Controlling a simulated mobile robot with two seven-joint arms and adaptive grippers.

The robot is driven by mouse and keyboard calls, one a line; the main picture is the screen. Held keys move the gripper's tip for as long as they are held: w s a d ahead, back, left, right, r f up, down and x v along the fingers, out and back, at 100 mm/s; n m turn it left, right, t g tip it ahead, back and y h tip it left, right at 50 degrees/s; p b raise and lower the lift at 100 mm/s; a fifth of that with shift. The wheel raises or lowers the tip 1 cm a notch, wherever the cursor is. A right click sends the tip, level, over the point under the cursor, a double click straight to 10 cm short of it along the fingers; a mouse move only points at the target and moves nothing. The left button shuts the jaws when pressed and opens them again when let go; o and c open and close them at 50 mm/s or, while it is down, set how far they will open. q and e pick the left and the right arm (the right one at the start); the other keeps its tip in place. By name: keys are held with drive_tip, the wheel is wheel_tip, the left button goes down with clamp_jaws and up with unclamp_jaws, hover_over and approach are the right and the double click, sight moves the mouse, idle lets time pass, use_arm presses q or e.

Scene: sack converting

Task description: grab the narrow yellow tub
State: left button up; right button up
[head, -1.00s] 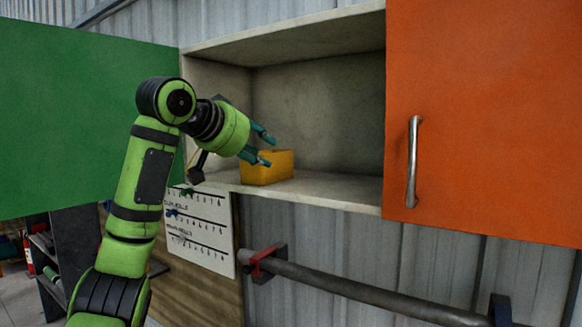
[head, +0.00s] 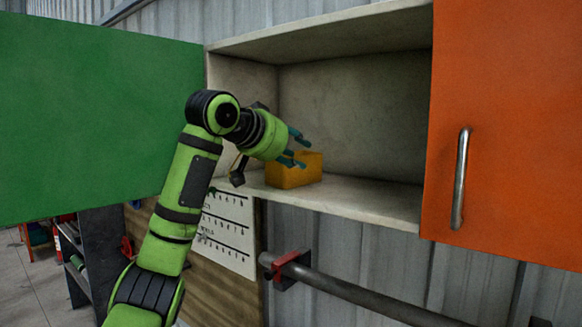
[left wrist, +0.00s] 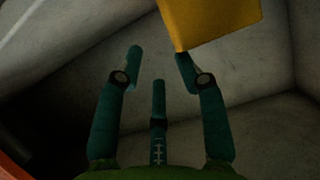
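The narrow yellow tub (head: 294,171) stands on the cabinet shelf near its front edge, at the left end of the open compartment. My left gripper (head: 300,150) is at the tub's upper front side, with its teal fingers spread and nothing between them. In the left wrist view the tub (left wrist: 208,22) shows at the top, beyond the right-hand finger and outside the gap of the left gripper (left wrist: 158,62). Whether that finger touches the tub I cannot tell. My right gripper is not in view.
The cabinet shelf (head: 370,197) is bare to the right of the tub. A green door (head: 90,120) stands open at left, and an orange door (head: 510,130) with a metal handle (head: 461,178) is at right. A grey rail (head: 360,295) runs below.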

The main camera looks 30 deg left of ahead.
use_arm(q)
drive_tip(key=p+x, duration=0.1)
drive_tip(key=x, duration=0.1)
drive_tip(key=p+x, duration=0.1)
drive_tip(key=x, duration=0.2)
drive_tip(key=shift+s+d+f, duration=0.1)
drive_tip(key=shift+d+f, duration=0.1)
drive_tip(key=shift+f, duration=0.2)
drive_tip(key=shift+a+f, duration=0.15)
clamp_jaws()
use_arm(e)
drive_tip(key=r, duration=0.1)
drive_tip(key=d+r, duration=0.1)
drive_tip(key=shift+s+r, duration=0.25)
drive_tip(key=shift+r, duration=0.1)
